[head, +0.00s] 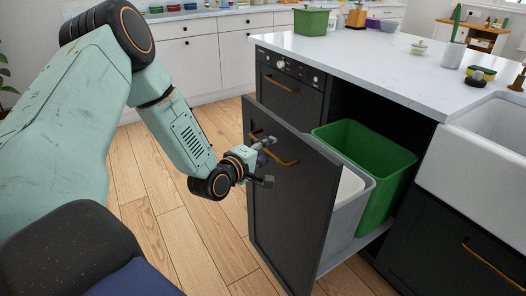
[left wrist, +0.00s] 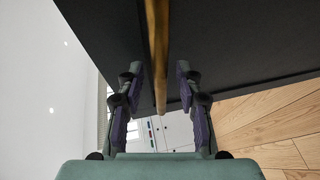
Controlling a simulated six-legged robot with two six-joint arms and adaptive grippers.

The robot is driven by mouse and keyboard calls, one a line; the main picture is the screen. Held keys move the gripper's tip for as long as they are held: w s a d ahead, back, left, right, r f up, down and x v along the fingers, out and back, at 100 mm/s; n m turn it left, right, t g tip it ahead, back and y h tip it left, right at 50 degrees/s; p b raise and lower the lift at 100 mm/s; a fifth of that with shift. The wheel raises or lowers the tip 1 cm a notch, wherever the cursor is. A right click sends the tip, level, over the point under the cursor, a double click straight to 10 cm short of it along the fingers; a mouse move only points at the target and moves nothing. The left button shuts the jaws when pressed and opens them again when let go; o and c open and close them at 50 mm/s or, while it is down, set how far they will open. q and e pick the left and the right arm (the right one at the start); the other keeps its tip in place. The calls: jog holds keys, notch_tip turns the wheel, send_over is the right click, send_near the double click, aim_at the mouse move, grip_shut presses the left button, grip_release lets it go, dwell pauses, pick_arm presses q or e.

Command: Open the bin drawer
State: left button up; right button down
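The bin drawer (head: 290,205) is a dark front panel standing well out from the island cabinet. A green bin (head: 385,165) and a grey bin (head: 352,205) show behind the panel. A brass bar handle (head: 285,161) is on its upper front. My left gripper (head: 266,161) is at this handle. In the left wrist view, the fingers of my left gripper (left wrist: 161,90) are spread on both sides of the brass handle (left wrist: 157,50), with gaps between. The handle's middle is partly hidden by the gripper in the head view. My right gripper is not in view.
A white sink (head: 480,155) is at the right. White cabinets (head: 190,60) line the back. Wooden floor (head: 150,215) is clear left of the drawer.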

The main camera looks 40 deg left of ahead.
pick_arm(q)
jog(key=s+r, duration=0.1)
jog(key=s, duration=0.6)
jog(key=shift+r, duration=0.2)
dwell(0.7)
jog(key=s+d+f+m+g+h, duration=0.2)
jog(key=s+d+f+m+g, duration=0.7)
jog(key=f, duration=0.4)
jog(key=s+d+f+m+g, duration=0.2)
jog(key=s+f, duration=0.1)
jog(key=s, duration=0.4)
jog(key=s+d+f+m+g+y, duration=0.1)
jog(key=s+d+f+m+g, duration=0.1)
jog(key=s, duration=0.6)
jog(key=s+d+f+m+g, duration=0.2)
jog(key=s+f+m, duration=0.1)
jog(key=s, duration=0.5)
jog(key=shift+s+f+m+g+y, duration=0.15)
jog(key=shift+f+m+g+y, duration=0.25)
jog(key=shift+f, duration=0.25)
